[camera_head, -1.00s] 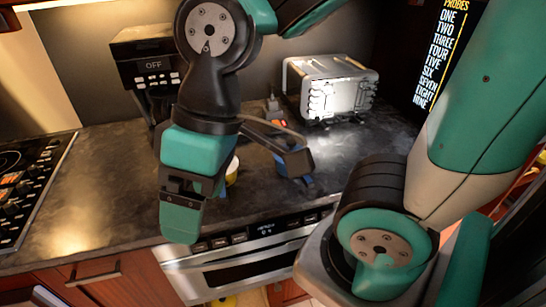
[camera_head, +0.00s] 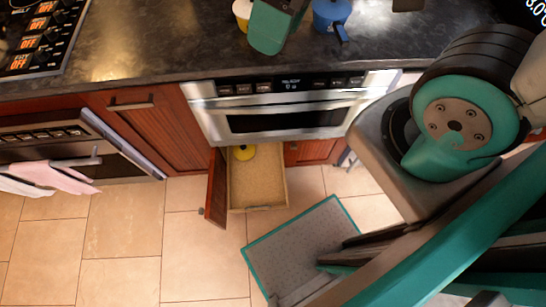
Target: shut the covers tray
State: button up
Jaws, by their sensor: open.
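The covers tray (camera_head: 258,190) is an open wooden drawer below the microwave. It is pulled out toward me over the tile floor, and its light brown inside shows. A yellow round cover (camera_head: 243,152) lies at its back, partly hidden under the cabinet front. A reddish-brown door (camera_head: 215,188) stands swung open along the tray's left side.
The steel microwave (camera_head: 290,112) is built in above the tray. An oven with towels (camera_head: 60,178) is at left. My base and arm fill the lower right.

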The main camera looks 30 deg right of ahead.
aim_at(258, 183)
jog(key=z, duration=0.1)
jog(key=k, duration=1.8)
jog(key=u, duration=2.5)
jog(key=i, duration=1.5)
jog(key=z, duration=2.35)
